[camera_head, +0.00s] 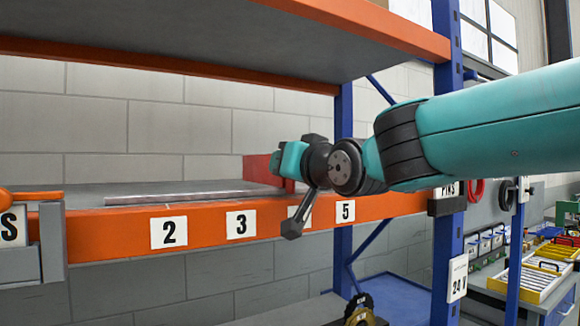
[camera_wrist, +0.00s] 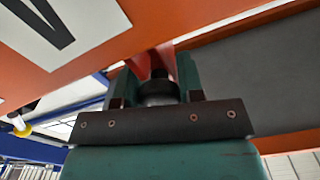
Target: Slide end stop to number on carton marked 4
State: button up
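The red end stop (camera_head: 258,169) stands on the shelf above the orange beam, partly hidden behind my gripper (camera_head: 287,163). In the wrist view a red part (camera_wrist: 152,62) and a dark round knob (camera_wrist: 158,88) show between the two teal fingers. The knob fills the gap and both fingers seem to touch it. On the beam are number plates 2 (camera_head: 168,232), 3 (camera_head: 241,224) and 5 (camera_head: 345,211). My wrist covers most of the plate between 3 and 5 (camera_head: 293,213), so its number is hidden. I see no carton marked 4.
A flat metal rail (camera_head: 190,198) lies along the shelf left of the end stop. An upper shelf (camera_head: 250,40) hangs over it. A blue upright (camera_head: 447,240) stands at right, with a bench of trays (camera_head: 530,282) beyond. A grey bracket (camera_head: 52,243) is at far left.

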jog(key=o, duration=0.4)
jog(key=shift+d, duration=0.1)
jog(key=shift+b+v, duration=5.8)
jog(key=shift+v, duration=2.9)
jog(key=shift+w, duration=0.1)
